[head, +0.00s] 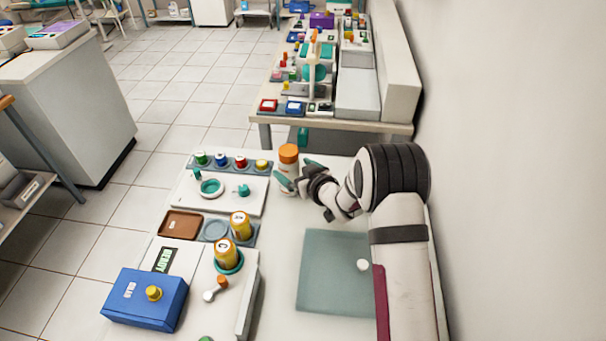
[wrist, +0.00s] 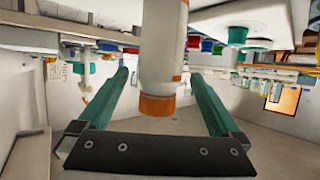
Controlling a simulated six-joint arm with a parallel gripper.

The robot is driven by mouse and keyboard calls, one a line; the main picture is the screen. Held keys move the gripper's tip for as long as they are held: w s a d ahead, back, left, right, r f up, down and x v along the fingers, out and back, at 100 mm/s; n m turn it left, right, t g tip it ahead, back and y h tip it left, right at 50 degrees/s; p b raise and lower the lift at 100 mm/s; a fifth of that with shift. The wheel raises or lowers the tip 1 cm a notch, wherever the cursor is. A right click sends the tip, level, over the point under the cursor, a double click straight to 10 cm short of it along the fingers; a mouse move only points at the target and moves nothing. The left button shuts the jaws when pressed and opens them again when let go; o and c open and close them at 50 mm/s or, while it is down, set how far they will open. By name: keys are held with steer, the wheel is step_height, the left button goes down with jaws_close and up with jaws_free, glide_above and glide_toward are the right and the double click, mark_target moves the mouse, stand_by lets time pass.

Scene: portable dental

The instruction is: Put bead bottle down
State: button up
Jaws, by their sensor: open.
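The bead bottle, a white bottle with an orange cap and an orange band (head: 288,180), is upright at the far side of the white worktop, right of a row of small jars. In the wrist view, which looks upside down, the bottle (wrist: 160,55) is between the two teal fingers, cap toward the palm. My gripper (head: 298,174) is open around it, with a visible gap on each side (wrist: 165,90). The bottle's base is out of the wrist view, and its contact with the worktop is not clear.
A rack of small coloured jars (head: 250,170) is left of the bottle. Two yellow containers (head: 240,224) (head: 226,252) and a blue box (head: 146,300) are nearer. The worktop between is clear.

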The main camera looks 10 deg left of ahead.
steer(key=s+d+r+m+g+h, duration=0.2)
steer(key=s+d+r+m+h, duration=0.25)
steer(key=s+d, duration=0.4)
steer(key=s+d+r+m+g+h, duration=0.1)
steer(key=s+d+r+m+h, duration=0.2)
steer(key=s+d+r, duration=0.5)
steer(key=s+m+g+y, duration=0.1)
steer(key=s+m+g, duration=0.4)
steer(key=s, duration=2.2)
steer(key=g, duration=0.3)
steer(key=shift+a+r+m, duration=0.2)
steer(key=shift+r+m, duration=0.15)
steer(key=shift+r, duration=0.05)
steer(key=shift+s, duration=0.1)
